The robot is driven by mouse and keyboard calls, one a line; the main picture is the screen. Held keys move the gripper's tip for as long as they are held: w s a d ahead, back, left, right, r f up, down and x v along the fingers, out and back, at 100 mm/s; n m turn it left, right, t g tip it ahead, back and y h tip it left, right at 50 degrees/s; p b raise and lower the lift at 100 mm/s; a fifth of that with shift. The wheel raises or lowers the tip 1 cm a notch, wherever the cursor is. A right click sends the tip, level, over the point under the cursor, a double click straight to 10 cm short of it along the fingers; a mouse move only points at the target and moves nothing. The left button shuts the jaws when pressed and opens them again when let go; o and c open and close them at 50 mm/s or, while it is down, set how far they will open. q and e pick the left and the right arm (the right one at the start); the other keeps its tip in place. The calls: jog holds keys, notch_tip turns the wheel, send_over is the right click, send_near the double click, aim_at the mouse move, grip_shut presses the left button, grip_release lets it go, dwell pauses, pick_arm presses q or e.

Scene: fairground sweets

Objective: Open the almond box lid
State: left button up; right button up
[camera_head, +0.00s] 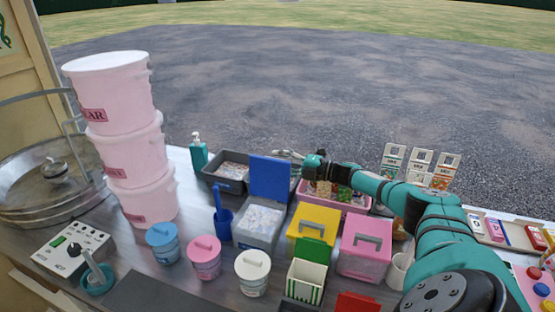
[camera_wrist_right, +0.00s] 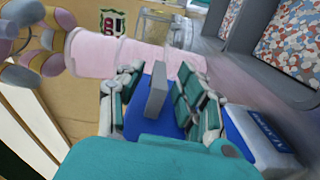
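The box with the blue lid (camera_head: 270,178) stands mid-counter, and I take it as the almond box, though its label is not clearly readable. Its lid stands upright, hinged at the back, and the bin (camera_head: 258,226) shows pale contents. My right gripper (camera_head: 289,154) is behind the raised lid. In the right wrist view, the fingers of my right gripper (camera_wrist_right: 160,92) are apart, on either side of the lid's grey handle (camera_wrist_right: 156,88), with blue lid (camera_wrist_right: 140,118) showing between. I see gaps beside the handle. My left gripper is not in view.
A yellow-lidded box (camera_head: 313,219) and a pink-lidded box (camera_head: 365,250) stand right of it. A blue scoop holder (camera_head: 222,225) stands close left, and a grey tray (camera_head: 233,160) lies behind. Stacked pink buckets (camera_head: 128,145) rise at left. Lidded tubs (camera_head: 204,260) line the front.

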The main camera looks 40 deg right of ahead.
jog(key=shift+w+a, duration=0.2)
jog(key=shift+w, duration=0.1)
jog(key=shift+c, duration=0.4)
grip_shut()
